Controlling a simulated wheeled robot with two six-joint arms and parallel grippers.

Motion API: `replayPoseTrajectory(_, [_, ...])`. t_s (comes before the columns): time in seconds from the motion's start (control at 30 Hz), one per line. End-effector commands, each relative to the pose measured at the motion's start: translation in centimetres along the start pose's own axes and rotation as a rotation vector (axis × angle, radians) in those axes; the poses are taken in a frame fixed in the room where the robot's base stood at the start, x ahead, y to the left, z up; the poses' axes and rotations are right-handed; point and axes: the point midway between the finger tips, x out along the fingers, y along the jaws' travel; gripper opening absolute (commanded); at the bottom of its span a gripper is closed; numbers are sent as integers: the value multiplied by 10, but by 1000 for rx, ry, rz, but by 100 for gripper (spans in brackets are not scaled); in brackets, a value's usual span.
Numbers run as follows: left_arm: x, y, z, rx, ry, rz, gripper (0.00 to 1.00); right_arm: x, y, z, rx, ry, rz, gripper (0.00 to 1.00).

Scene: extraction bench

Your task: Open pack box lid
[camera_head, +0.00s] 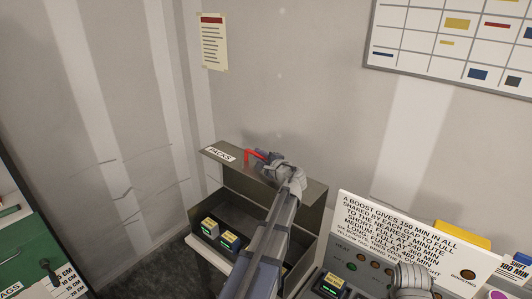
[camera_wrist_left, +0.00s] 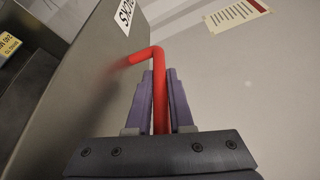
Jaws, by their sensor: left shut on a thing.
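The pack box (camera_head: 196,222) is a dark metal box with its inside showing and several packs in it, such as a yellow-topped pack (camera_head: 230,240) with a green light. Its grey lid (camera_head: 315,189), labelled PACKS, is raised off the box; its exact angle is hard to tell. A red handle (camera_head: 248,157) stands out from the lid; it also shows in the left wrist view (camera_wrist_left: 158,75). My left gripper (camera_head: 264,157) is shut on the handle, its purple fingers on both sides of it. My left arm hides part of the box. My right gripper is not seen.
A control panel (camera_head: 340,250) with a white text sign (camera_head: 400,235) stands right of the box. A yellow block (camera_head: 462,236) is behind the sign. A wall is behind the box, with a paper notice (camera_head: 214,45) and a chart board (camera_head: 450,50).

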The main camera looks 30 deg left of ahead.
Motion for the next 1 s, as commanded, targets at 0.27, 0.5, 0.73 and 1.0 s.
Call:
replayPoseTrajectory(0.27, [0,0,-1,-1,4,2,0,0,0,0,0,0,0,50])
replayPoseTrajectory(0.5, [0,0,-1,0,3,1,46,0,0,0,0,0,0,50])
replayPoseTrajectory(0.73, [0,0,-1,1,2,1,50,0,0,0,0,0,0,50])
replayPoseTrajectory(1.0, [-21,-1,0,1,5,-1,50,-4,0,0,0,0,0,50])
